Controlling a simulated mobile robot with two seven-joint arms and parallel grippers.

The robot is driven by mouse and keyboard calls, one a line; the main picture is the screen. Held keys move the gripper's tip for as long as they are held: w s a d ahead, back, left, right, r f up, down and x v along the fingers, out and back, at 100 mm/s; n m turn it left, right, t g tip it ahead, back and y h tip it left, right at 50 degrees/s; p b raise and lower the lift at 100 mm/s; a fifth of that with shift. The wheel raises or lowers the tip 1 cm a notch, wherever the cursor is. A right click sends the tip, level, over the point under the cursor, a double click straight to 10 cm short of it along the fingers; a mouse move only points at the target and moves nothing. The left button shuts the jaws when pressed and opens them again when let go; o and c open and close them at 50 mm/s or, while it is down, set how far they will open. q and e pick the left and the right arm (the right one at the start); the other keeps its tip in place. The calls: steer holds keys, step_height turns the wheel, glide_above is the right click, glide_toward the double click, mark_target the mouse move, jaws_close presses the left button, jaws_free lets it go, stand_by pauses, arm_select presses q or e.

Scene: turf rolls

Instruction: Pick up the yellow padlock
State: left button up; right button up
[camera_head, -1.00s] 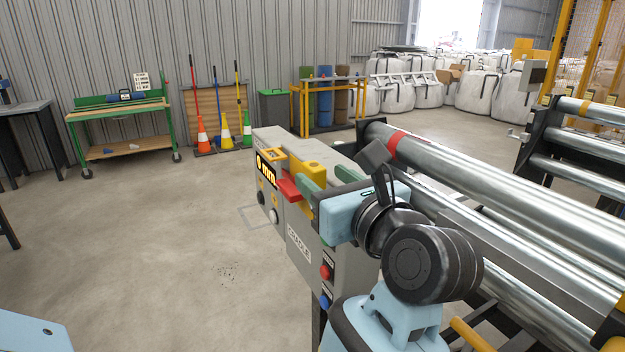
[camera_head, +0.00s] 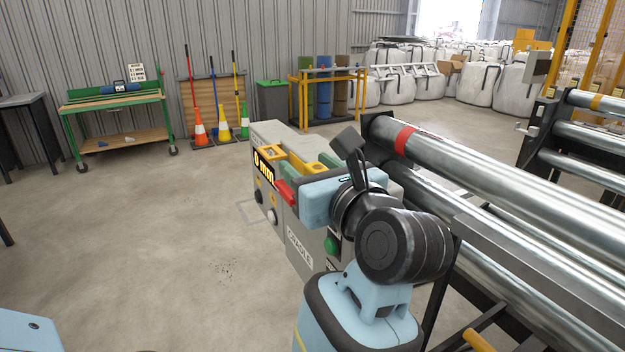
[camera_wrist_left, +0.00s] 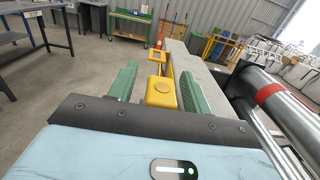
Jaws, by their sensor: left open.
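A yellow padlock (camera_wrist_left: 162,93), a blocky body with a round mark on top, lies between the two green fingers of my left gripper (camera_wrist_left: 160,72) in the left wrist view. Gaps show on both sides of it, so the jaws are open around it. In the head view the padlock (camera_head: 309,168) shows on top of the grey cradle box (camera_head: 268,131), partly hidden by my left gripper (camera_head: 305,166). My right gripper is not in view.
A yellow frame (camera_head: 272,153) and a red part (camera_head: 287,192) sit on the box near the padlock. Long steel rollers (camera_head: 500,180) run to the right. A green bench (camera_head: 113,105) and cones (camera_head: 222,124) stand behind.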

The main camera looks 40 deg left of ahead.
arm_select(q)
steer(key=shift+s+d+r, duration=0.1)
steer(key=shift+s+d, duration=0.05)
steer(key=shift+d, duration=0.05)
steer(key=shift+c, duration=0.9)
jaws_close()
steer(key=shift+r, duration=0.1)
step_height(320, 180, up, 10)
steer(key=shift+f+p, duration=0.1)
steer(key=shift+p, duration=0.4)
